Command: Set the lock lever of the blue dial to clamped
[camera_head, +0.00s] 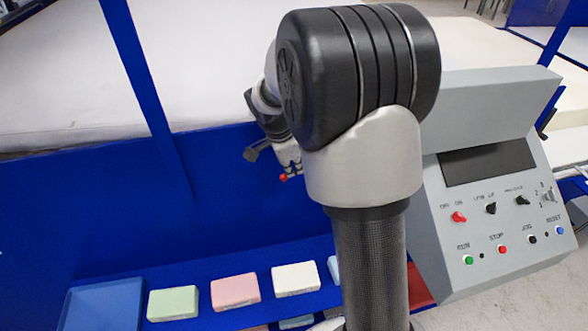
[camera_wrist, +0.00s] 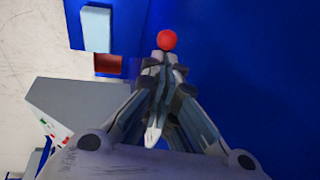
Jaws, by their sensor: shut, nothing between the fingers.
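My gripper (camera_head: 288,168) is shut and empty, in front of the blue panel, and my own arm covers much of the head view's middle. A small red ball (camera_head: 284,177) shows at its fingertips. In the wrist view my gripper (camera_wrist: 165,62) points at the red ball (camera_wrist: 167,39), which lies just beyond the tips. I cannot tell whether the ball touches them or what it is fixed to. I make out no blue dial and no lock lever in either view; my arm or gripper may hide them.
A grey control console (camera_head: 490,120) with knobs and buttons stands at right. A blue shelf bears a blue tray (camera_head: 105,305) and green (camera_head: 173,303), pink (camera_head: 236,291) and cream (camera_head: 296,279) blocks. A light blue block (camera_wrist: 96,29) shows at upper left in the wrist view.

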